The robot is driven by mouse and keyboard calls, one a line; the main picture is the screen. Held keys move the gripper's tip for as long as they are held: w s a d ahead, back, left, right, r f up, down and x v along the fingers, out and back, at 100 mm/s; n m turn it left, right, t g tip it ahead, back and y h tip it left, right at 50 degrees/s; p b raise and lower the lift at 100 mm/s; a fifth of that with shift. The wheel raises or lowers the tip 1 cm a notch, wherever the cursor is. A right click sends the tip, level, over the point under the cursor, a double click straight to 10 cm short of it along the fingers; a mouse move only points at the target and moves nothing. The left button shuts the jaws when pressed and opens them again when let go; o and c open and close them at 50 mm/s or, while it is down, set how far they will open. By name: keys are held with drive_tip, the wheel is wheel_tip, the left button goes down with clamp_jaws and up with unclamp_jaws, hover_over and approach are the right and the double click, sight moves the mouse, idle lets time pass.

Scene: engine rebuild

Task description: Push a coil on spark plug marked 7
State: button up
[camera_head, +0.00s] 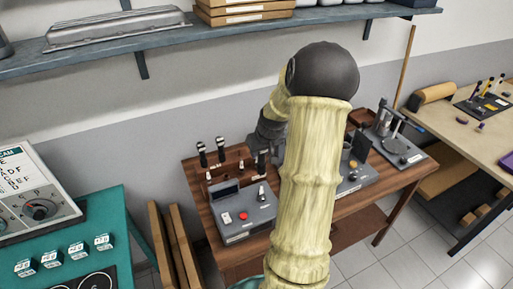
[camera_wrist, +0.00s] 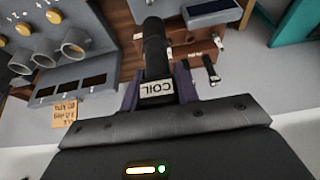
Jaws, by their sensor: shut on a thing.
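My gripper (camera_wrist: 158,82) is shut on a coil (camera_wrist: 154,50), a black stick with a white label reading COIL, between its purple fingers. The coil points away from the wrist, over the brown wooden rack (camera_wrist: 180,55). In the head view the gripper is mostly hidden behind my arm, near the rack (camera_head: 233,166). Two black coils (camera_head: 203,154) (camera_head: 221,149) stand in the rack's left part. I cannot make out a spark plug marked 7 in either view.
A grey box with a screen and red button (camera_head: 245,217) stands at the bench front. A grey station with round openings (camera_wrist: 72,60) is at left in the wrist view. A teal table (camera_head: 100,215) is left; a shelf (camera_head: 180,45) runs above.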

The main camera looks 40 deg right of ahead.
sight(261, 172)
drive_tip(key=shift+s+r, duration=0.1)
drive_tip(key=shift+s, duration=0.1)
drive_tip(key=shift+w+f+b, duration=0.1)
drive_tip(key=shift+f+b, duration=0.2)
drive_tip(key=shift+f, duration=0.1)
drive_tip(key=shift+f+b, duration=1.6)
drive_tip(key=shift+f, duration=0.45)
drive_tip(key=shift+f+b, duration=1.85)
drive_tip(key=shift+f, duration=0.9)
idle(1.3)
drive_tip(key=o, duration=1.1)
drive_tip(key=shift+r, duration=0.1)
